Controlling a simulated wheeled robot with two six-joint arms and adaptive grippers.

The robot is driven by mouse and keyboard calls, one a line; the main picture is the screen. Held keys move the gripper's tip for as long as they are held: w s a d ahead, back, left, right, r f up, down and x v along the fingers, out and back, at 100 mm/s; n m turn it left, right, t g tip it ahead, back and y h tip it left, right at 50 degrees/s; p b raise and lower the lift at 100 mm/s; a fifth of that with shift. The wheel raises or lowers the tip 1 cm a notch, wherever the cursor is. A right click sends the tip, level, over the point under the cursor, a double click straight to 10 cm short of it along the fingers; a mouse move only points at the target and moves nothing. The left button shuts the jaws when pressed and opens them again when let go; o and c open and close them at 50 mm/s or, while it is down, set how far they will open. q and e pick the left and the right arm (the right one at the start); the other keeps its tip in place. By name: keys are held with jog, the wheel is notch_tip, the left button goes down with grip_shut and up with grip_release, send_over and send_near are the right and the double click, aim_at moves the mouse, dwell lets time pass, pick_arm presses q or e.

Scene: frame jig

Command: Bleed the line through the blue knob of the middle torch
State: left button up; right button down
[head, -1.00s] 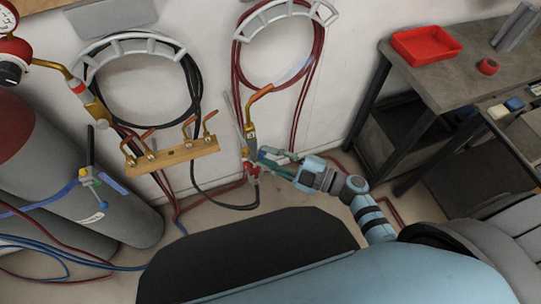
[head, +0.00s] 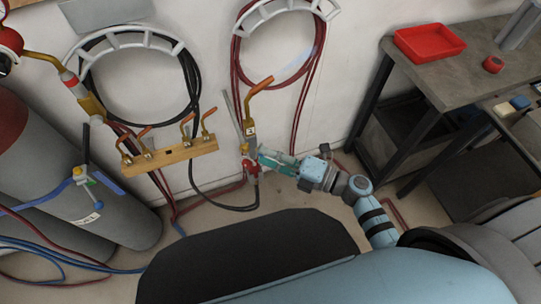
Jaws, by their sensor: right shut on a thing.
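The torch (head: 249,128) with a copper tip and brass body stands upright in front of the right hose hanger. A red knob (head: 250,167) shows low on it. My right gripper (head: 262,158) reaches in from the right, its teal fingers shut at the lower part of this torch. The blue knob is hidden by the fingers, and they appear to be closed on it. My left gripper is not in view.
A rail (head: 172,155) with several copper nozzles stands left of the torch. Grey cylinders (head: 125,215) with hoses stand at the left. A workbench (head: 450,75) with a red tray (head: 430,42) is at the right. Red hoses (head: 300,110) hang behind.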

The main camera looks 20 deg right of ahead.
jog(key=shift+n, duration=0.5)
jog(key=c, duration=1.4)
grip_release()
jog(key=v, duration=1.2)
